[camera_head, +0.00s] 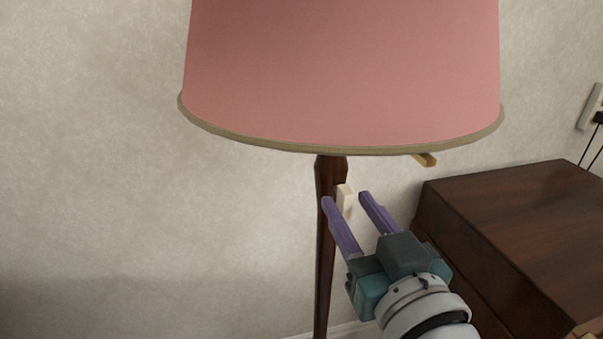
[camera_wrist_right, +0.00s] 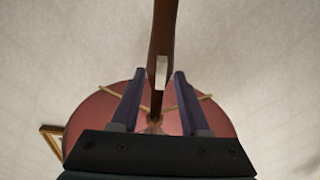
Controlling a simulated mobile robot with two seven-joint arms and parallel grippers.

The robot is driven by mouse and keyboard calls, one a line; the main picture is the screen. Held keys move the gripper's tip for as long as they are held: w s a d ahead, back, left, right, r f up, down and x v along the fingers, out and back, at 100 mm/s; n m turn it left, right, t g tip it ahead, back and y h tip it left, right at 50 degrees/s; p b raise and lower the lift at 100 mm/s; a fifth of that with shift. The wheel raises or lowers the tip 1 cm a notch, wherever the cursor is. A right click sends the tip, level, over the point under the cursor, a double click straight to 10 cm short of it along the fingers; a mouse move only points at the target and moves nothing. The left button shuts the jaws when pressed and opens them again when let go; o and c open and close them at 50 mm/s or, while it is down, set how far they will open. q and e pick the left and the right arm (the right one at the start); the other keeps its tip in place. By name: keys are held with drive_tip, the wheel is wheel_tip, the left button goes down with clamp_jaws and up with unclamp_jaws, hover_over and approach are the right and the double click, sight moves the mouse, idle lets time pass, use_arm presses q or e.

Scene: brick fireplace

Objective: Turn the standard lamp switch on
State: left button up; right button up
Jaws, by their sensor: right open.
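The standard lamp has a pink shade (camera_head: 345,75) with a tan rim and a dark wooden pole (camera_head: 326,250). A small cream switch (camera_head: 344,198) sits on the pole's right side, just below the shade. It also shows in the right wrist view (camera_wrist_right: 161,72). My right gripper (camera_head: 345,199) is open, with purple fingers pointing up toward the switch. In the right wrist view the switch and pole lie between the lines of the two fingers (camera_wrist_right: 158,74). I cannot tell whether a finger touches the switch. The left gripper is not in view.
A dark wooden cabinet (camera_head: 520,225) stands to the right, close to my right arm. The pale wall (camera_head: 100,170) is behind, and the left side is clear.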

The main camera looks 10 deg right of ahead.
drive_tip(key=shift+w, duration=0.25)
clamp_jaws()
idle(0.5)
